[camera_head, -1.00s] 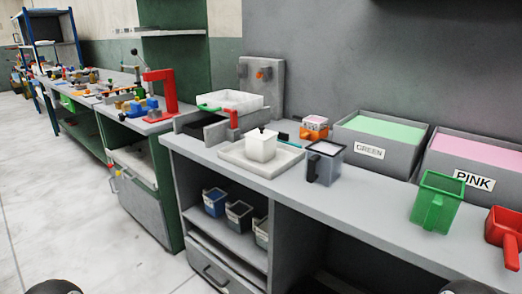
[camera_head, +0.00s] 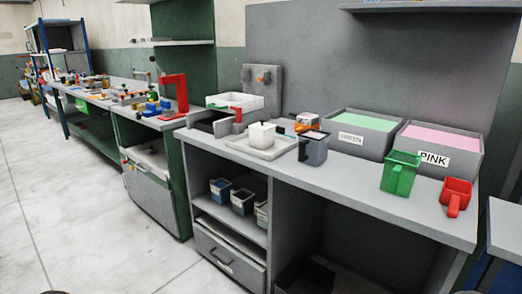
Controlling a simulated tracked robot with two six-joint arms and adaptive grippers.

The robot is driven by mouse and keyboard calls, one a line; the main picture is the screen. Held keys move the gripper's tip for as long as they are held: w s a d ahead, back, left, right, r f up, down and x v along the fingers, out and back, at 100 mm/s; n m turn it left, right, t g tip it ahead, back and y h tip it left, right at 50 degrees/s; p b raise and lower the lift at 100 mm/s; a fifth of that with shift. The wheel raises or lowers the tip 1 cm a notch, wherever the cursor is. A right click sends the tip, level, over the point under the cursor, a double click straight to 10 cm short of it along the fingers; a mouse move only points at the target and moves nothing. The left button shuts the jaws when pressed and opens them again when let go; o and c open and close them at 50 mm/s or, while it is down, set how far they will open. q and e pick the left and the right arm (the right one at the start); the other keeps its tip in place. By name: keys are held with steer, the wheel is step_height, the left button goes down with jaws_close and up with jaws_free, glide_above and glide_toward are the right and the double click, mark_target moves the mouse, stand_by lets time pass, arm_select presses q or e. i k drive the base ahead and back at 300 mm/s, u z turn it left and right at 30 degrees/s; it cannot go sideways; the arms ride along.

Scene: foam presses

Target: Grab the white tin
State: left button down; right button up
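A small white lidded tin (camera_head: 262,136) with a knob on top stands upright on a pale, shallow tray (camera_head: 234,145) on the grey bench. A dark grey jug (camera_head: 314,150) with a handle stands just right of the tray. No gripper shows in the view. Only slivers of dark, rounded parts, probably mine, show at the bottom edge. Nothing is touching the tin.
Green (camera_head: 400,175) and red (camera_head: 456,194) scoops stand at the bench's right end, before bins labelled GREEN (camera_head: 351,139) and PINK (camera_head: 434,160). Floor (camera_head: 70,215) at left is clear.

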mark_target(260, 139)
steer(key=z, duration=0.05)
steer(key=k, duration=0.4)
steer(key=u, duration=0.6)
steer(key=i, duration=1.85)
steer(key=z, duration=0.25)
